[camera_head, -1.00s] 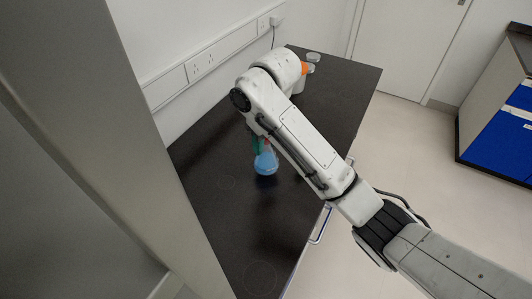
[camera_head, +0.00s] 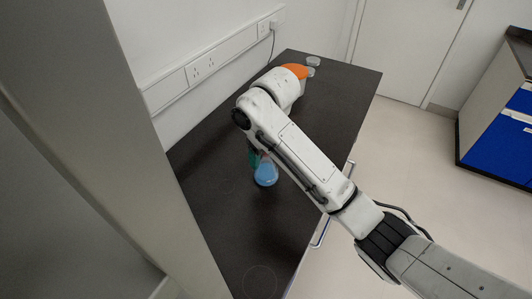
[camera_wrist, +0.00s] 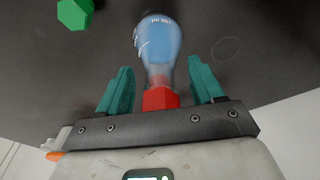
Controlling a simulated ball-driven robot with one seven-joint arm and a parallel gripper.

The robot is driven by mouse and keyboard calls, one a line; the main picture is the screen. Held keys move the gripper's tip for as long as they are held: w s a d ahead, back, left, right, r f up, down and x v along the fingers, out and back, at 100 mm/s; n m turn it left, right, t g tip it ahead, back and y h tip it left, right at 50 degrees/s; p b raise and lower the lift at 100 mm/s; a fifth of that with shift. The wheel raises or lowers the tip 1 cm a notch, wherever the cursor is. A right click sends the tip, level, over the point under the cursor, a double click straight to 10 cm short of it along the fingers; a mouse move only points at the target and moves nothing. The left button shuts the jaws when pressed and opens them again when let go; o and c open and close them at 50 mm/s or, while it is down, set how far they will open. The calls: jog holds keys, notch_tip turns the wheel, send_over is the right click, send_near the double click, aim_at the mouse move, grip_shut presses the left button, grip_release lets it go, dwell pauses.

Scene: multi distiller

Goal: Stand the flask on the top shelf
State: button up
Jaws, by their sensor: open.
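The flask (camera_head: 266,174) is clear with blue liquid in its round bottom and stands on the black bench top. In the wrist view the flask (camera_wrist: 158,42) has a red stopper (camera_wrist: 160,98) facing the palm of my gripper (camera_wrist: 160,70). The two teal fingers are open, one on each side of the flask's neck, with gaps on both sides. In the head view my forearm partly covers the flask's upper part and most of my gripper. No shelf can be made out in either view.
A green six-sided object (camera_wrist: 75,13) lies close to the flask in the wrist view. Small clear dishes (camera_head: 313,61) sit at the bench's far end. A wall with sockets (camera_head: 200,70) borders the bench on the left. The bench's near part is clear.

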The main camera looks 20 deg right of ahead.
aim_at(268, 167)
notch_tip(268, 167, up, 12)
jog(key=s+p, duration=0.1)
jog(key=p, duration=0.6)
jog(key=shift+s+d, duration=0.2)
jog(key=shift+s, duration=0.2)
